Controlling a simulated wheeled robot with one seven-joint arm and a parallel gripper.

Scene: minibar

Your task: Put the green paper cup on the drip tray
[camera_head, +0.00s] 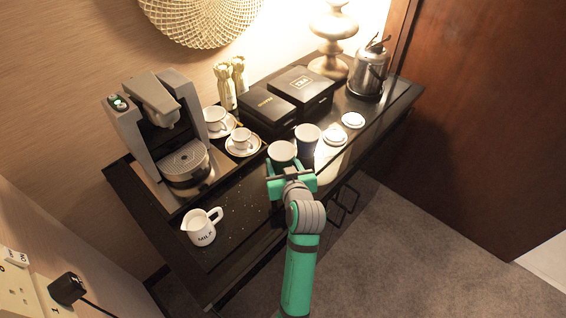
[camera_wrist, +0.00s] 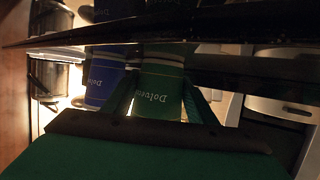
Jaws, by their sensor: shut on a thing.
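The green paper cup (camera_head: 282,151) is at the front of the dark counter, left of a blue paper cup (camera_head: 307,138). My gripper (camera_head: 287,168) is shut on the green cup from the front. In the wrist view, which looks upside down, the green cup (camera_wrist: 158,88) is between the two fingers and looks upright. I cannot tell whether its base touches the counter. The blue cup (camera_wrist: 104,78) is close beside it. The drip tray (camera_head: 185,162) is the round metal grille at the coffee machine's foot, to the left; its top is bare.
The coffee machine (camera_head: 150,125) stands at the left. A milk jug (camera_head: 201,228) is at the front left. A cup on a saucer (camera_head: 242,142) sits between the drip tray and the green cup. Black boxes (camera_head: 290,97) and a kettle (camera_head: 368,73) are behind and right.

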